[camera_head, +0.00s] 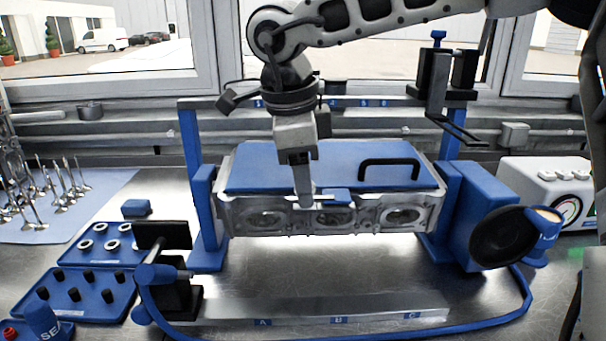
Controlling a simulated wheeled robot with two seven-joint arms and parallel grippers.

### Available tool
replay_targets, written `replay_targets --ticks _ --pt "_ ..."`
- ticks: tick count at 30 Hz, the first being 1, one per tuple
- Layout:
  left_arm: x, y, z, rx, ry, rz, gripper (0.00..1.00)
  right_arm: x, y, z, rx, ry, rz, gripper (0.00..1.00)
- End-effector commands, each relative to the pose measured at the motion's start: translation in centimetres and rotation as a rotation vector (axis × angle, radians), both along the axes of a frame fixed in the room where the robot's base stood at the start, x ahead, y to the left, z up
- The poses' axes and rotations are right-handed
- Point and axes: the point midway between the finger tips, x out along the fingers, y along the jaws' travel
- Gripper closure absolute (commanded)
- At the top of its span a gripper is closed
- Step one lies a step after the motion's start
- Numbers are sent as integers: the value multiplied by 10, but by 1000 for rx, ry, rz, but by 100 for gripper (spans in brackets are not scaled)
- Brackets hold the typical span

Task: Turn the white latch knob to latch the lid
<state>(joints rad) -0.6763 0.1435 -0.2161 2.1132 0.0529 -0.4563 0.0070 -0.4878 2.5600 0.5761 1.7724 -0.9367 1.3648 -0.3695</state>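The blue lid (275,165) lies flat over the grey metal engine part and has a black handle (389,168) on its right half. A small blue piece (337,195) sits at the middle of the lid's front edge. My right gripper (306,197) points down at that edge, just left of the blue piece. Its fingers overlap into one narrow shape, so I cannot tell whether they are open or shut, or touching anything. My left gripper is not in view.
Blue trays (88,290) with small parts and a black clamp (165,240) stand at left. Bare metal bench (330,275) lies in front.

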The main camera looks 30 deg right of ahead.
Motion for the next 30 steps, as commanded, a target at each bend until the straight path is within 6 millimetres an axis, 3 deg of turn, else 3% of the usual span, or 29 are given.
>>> replay_targets --ticks 8,21,30 --pt "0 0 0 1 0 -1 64 0 3 14 1 -2 -1 52" --pt "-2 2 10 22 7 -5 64 -4 21 114 3 -2 -1 52" --pt "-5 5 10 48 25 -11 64 -7 28 154 1 1 0 52"
